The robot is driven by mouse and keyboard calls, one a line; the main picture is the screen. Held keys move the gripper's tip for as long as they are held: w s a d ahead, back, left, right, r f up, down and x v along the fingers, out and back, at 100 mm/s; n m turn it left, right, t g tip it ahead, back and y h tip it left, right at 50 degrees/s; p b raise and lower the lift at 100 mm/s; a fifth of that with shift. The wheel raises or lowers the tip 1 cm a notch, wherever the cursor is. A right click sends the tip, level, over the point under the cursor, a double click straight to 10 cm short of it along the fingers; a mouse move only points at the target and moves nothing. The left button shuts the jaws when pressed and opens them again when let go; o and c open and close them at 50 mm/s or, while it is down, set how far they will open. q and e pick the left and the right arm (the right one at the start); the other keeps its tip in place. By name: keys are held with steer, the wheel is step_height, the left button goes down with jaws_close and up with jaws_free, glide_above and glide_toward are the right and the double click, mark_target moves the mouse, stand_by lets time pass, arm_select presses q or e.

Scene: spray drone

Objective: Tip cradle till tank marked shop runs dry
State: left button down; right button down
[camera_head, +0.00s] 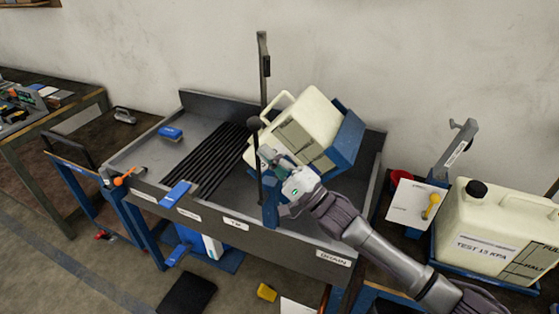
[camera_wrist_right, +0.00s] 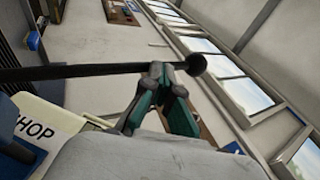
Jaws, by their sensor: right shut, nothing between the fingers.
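The cream tank (camera_head: 312,118) sits strongly tilted in the blue cradle (camera_head: 346,140) over the grey sink bench. In the right wrist view the tank (camera_wrist_right: 38,140) shows the letters "HOP"; the rest of its label is cut off. A thin dark lever (camera_head: 257,165) with a round black knob (camera_head: 253,123) stands in front of the cradle. My right gripper (camera_head: 266,155) is shut and empty, its tips at the lever (camera_wrist_right: 90,70) just short of the knob (camera_wrist_right: 196,64). I cannot tell whether they touch. The tank's mouth and any flow are hidden. My left gripper is out of view.
A second cream tank (camera_head: 487,232) marked "TEST 15 KPA" stands upright at the right, near a white card (camera_head: 408,203) and a grey bracket (camera_head: 455,150). A tall post (camera_head: 263,70) rises behind the lever.

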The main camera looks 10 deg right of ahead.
steer(key=w+a+f+g+b, duration=0.1)
steer(key=w+a+f+b, duration=0.3)
steer(key=w+a+b, duration=0.3)
steer(key=shift+w+a+h, duration=0.15)
steer(key=shift+a+h, duration=0.25)
steer(key=shift+a, duration=1.8)
steer(key=shift+f, duration=0.1)
